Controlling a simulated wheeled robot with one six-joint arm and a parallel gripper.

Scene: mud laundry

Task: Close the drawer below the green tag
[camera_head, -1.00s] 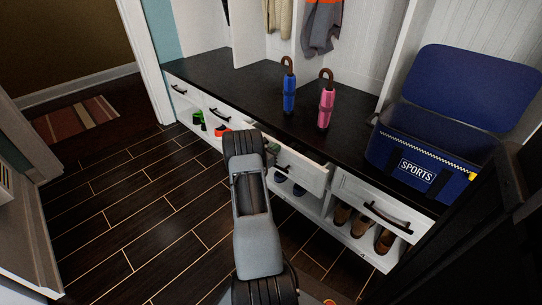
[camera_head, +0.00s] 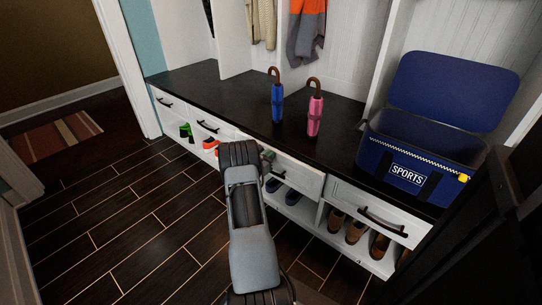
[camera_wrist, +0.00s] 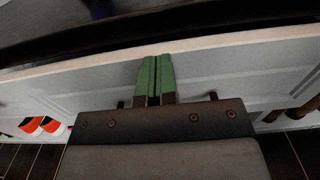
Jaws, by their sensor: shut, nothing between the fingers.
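The white drawer (camera_head: 298,176) under the middle of the bench stands out a little from the bench front. In the wrist view its white front (camera_wrist: 235,62) fills the width below the dark bench edge. My gripper (camera_head: 268,157) is at the left part of this drawer, and my arm hides some of it. In the wrist view the green fingertips (camera_wrist: 155,62) are shut together with nothing between them, up against or very close to the drawer front. I cannot make out a green tag in either view.
Other drawers with dark handles are at the left (camera_head: 208,127) and right (camera_head: 375,217). Shoes sit on the shelf below. A blue umbrella (camera_head: 277,102), a pink umbrella (camera_head: 315,113) and an open blue SPORTS box (camera_head: 405,160) stand on the dark bench (camera_head: 225,100).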

